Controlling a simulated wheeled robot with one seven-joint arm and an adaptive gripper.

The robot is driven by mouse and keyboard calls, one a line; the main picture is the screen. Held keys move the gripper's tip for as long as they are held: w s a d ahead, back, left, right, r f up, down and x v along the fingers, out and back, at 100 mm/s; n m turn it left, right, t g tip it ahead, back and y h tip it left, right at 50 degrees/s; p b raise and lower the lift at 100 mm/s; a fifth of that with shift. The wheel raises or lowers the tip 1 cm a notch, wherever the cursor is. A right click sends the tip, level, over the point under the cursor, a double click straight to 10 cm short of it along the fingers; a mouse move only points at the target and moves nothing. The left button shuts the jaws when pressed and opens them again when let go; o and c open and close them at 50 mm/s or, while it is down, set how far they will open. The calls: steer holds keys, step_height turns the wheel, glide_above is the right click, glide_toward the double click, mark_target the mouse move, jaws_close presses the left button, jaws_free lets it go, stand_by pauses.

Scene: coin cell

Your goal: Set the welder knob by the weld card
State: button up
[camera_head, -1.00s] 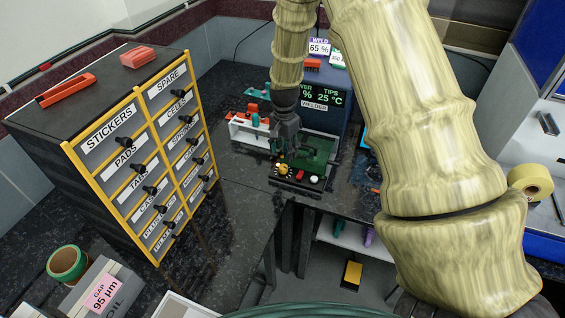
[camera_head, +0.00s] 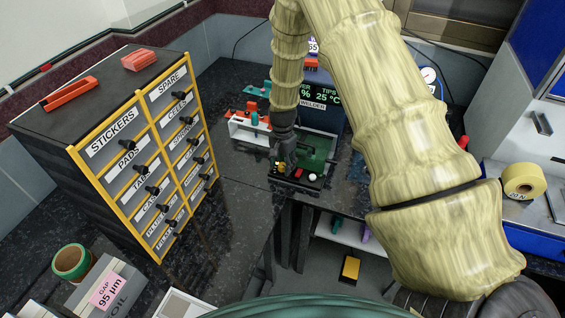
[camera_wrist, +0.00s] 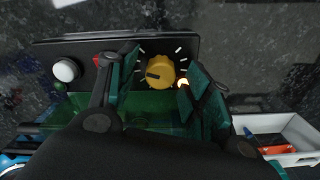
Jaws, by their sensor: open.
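The yellow welder knob (camera_wrist: 158,76) sits on the black control panel (camera_wrist: 90,50), ringed by white tick marks. Its dark pointer mark faces left in the wrist view. My gripper (camera_wrist: 165,72) is open, its green-padded fingers on either side of the knob; I cannot tell whether they touch it. In the head view my gripper (camera_head: 283,162) is low over the left of the panel and hides most of the knob. The weld card (camera_head: 313,47) is mostly behind my arm, with only "65" showing. The welder display (camera_head: 318,95) reads 25 °C, its power figure mostly covered.
A white button (camera_wrist: 66,70) and a red one are left of the knob in the wrist view. A white tray (camera_wrist: 285,135) with red pieces is at right. A labelled drawer cabinet (camera_head: 120,150) stands left.

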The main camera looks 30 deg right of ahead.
steer(key=c, duration=1)
steer(key=n+b, duration=0.1)
steer(key=n, duration=0.1)
steer(key=shift+n, duration=0.4)
steer(key=n+b, duration=0.1)
steer(key=n, duration=0.2)
steer(key=shift+n, duration=0.3)
steer(key=n, duration=0.3)
steer(key=shift+b, duration=0.3)
steer(key=shift+n, duration=1.8)
